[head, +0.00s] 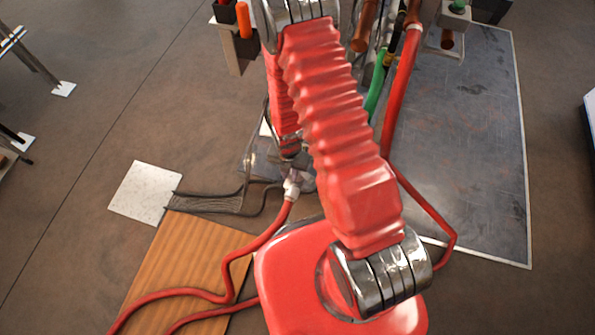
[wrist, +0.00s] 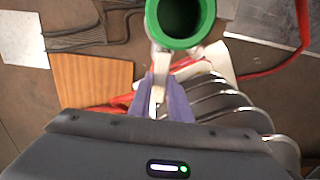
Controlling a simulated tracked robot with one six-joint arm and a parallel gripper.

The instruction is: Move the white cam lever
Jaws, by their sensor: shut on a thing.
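The white cam lever (wrist: 159,75) hangs below a green round fitting (wrist: 180,41) with a dark open bore, at the top middle of the wrist view. The lever's lower part lies between the two purple fingers of my gripper (wrist: 161,98). The gripper is shut on it, and the fingers hide part of it. In the head view my red arm hides both the gripper and the lever.
A green hose (head: 376,88) and a red hose (head: 402,75) stand beside my arm. Red hoses lie across the wooden panel (head: 190,260). A white tile (head: 146,192) lies left, and a grey metal sheet (head: 470,150) covers the floor at right.

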